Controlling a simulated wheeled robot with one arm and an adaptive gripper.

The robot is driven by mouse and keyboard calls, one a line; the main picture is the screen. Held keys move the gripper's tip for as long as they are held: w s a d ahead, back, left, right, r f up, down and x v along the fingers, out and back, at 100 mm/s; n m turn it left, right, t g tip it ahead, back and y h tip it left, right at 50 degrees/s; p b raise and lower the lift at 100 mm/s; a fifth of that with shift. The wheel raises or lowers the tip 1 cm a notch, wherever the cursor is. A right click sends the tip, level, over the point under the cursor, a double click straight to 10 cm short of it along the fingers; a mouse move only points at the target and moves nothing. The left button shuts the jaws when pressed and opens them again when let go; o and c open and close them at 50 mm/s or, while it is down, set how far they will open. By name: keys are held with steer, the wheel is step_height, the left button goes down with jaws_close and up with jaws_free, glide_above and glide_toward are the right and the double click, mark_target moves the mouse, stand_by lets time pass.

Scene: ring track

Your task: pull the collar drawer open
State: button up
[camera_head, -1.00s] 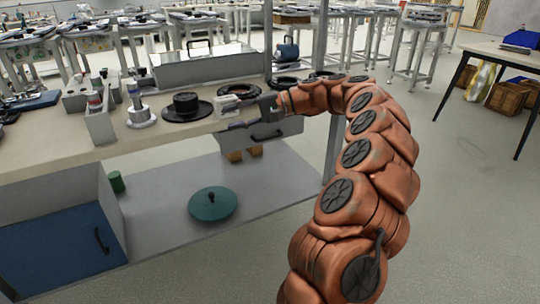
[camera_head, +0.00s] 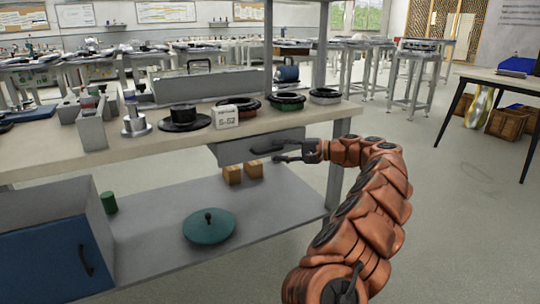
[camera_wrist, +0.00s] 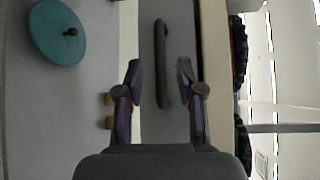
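The drawer (camera_head: 232,151) is a grey box under the bench top, with its front closed or nearly so. Its dark bar handle (camera_head: 277,140) runs along the front. In the wrist view the handle (camera_wrist: 161,62) lies between and just beyond the two fingers, on the grey drawer front (camera_wrist: 180,20). My gripper (camera_head: 280,153) is in front of the drawer at handle height; in the wrist view my gripper (camera_wrist: 160,75) has its fingers spread wide, with nothing held. Whether a finger touches the handle I cannot tell.
The bench top (camera_head: 60,147) carries dark rings (camera_head: 286,101), a white block (camera_head: 225,116) and a black-hat-shaped part (camera_head: 183,117). The lower shelf (camera_head: 160,220) holds a teal lid (camera_head: 209,226) and wooden blocks (camera_head: 232,174). A bench post (camera_head: 338,165) stands right of the drawer.

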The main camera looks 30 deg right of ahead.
mark_target(273, 151)
steer(key=shift+b+x, duration=0.4)
steer(key=shift+x, duration=1.4)
steer(key=shift+c, duration=0.4)
jaws_close()
